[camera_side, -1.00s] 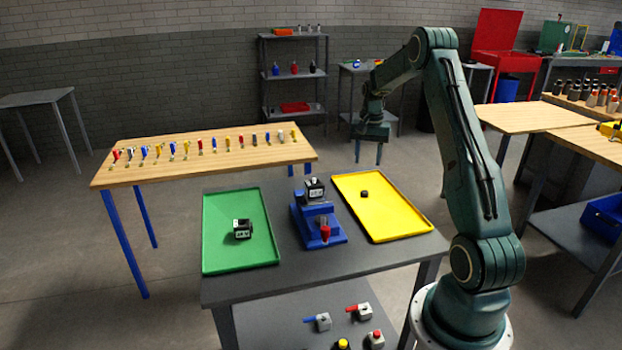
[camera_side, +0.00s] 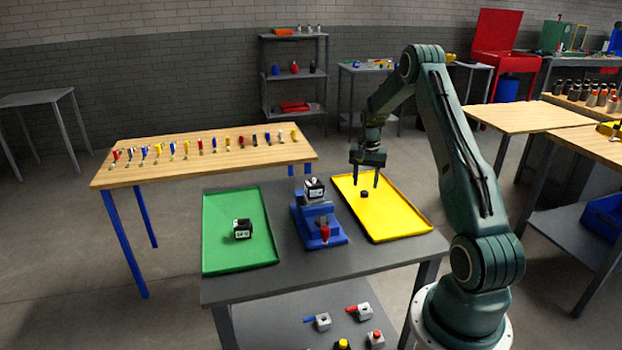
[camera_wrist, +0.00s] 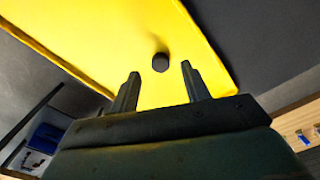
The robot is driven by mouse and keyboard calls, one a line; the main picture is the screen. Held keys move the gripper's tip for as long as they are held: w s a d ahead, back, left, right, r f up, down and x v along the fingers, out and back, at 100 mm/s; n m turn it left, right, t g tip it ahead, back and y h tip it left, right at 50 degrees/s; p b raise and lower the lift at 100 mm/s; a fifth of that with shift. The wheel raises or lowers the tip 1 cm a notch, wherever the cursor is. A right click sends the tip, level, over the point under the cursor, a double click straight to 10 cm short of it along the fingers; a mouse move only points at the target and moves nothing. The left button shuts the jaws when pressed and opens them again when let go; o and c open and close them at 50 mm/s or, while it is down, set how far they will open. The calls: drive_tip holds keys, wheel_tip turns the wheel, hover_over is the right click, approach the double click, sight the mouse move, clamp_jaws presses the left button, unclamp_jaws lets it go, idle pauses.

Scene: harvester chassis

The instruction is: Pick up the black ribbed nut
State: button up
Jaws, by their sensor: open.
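The black ribbed nut (camera_side: 364,194) lies on the yellow tray (camera_side: 402,222) at the right of the grey table. In the wrist view the nut (camera_wrist: 160,62) shows as a small dark round piece on the yellow surface, just beyond the fingertips and between their lines. My gripper (camera_side: 366,186) is open and points down over the tray, close to the nut. The wrist view shows my gripper (camera_wrist: 160,68) with its two fingers apart and nothing between them. From these views I cannot tell the exact height of the fingertips above the tray.
A blue vise (camera_side: 318,222) holding a black and grey part (camera_side: 314,188) stands left of the yellow tray. A green tray (camera_side: 220,258) with another black part (camera_side: 242,229) is further left. The yellow tray is otherwise empty. A wooden table (camera_side: 210,165) with small tools stands behind.

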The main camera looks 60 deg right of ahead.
sight(364, 197)
drive_tip(key=shift+f, duration=1.8)
clamp_jaws()
